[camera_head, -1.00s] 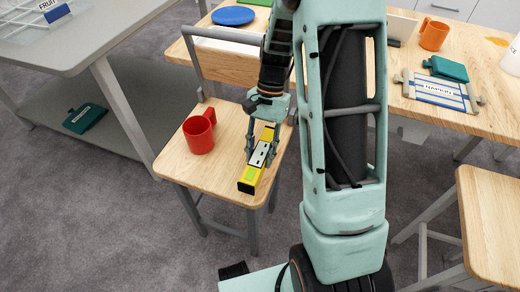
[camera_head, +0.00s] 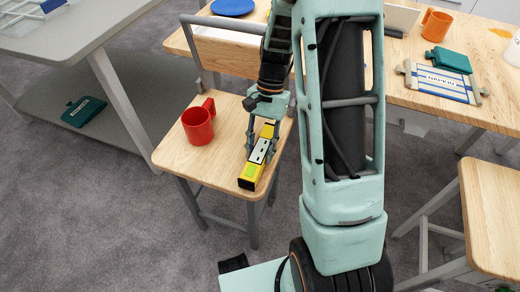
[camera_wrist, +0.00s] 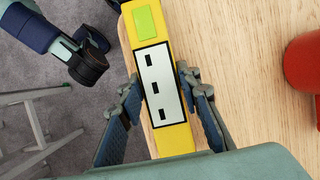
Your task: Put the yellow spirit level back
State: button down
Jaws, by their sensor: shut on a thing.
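The yellow spirit level (camera_head: 248,181) has a pale label with black marks and a green patch near one end. My gripper (camera_head: 260,148) is shut on its middle, one finger on each side. In the wrist view the level (camera_wrist: 155,55) runs lengthwise between the fingers of my gripper (camera_wrist: 160,85). The level is over the right part of a wooden chair seat (camera_head: 225,165), near its edge. I cannot tell whether it touches the seat.
A red mug (camera_head: 197,126) stands on the seat, left of the level. A grey shelf unit (camera_head: 70,38) is at left, with another green flask (camera_head: 83,111) low down.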

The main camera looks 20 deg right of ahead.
jog(key=shift+f, duration=0.3)
jog(key=c, duration=1.3)
grip_release()
jog(key=v, duration=1.2)
jog(key=shift+s+r, duration=0.1)
